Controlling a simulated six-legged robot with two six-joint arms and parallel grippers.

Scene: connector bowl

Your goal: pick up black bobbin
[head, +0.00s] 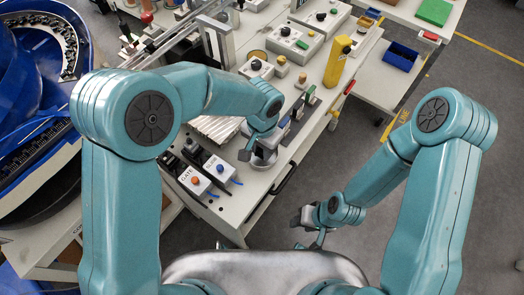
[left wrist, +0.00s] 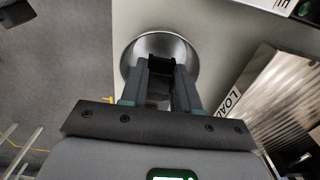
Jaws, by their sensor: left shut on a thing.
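In the left wrist view, my left gripper (left wrist: 162,68) reaches over a round metal bowl (left wrist: 187,48). Its fingers are shut on a small black thing (left wrist: 161,62), which looks like the black bobbin and is mostly hidden between them. In the head view, my left gripper (head: 262,146) is at the bowl (head: 264,161) near the table's front edge. The bobbin cannot be made out there. My right gripper (head: 312,232) hangs over the floor in front of the table, away from the bowl. Its jaw gap is too small to judge.
Two switch boxes (head: 194,180) stand left of the bowl. A ridged metal plate (head: 216,127) lies behind it, marked LOAD in the wrist view. The floor at right is clear.

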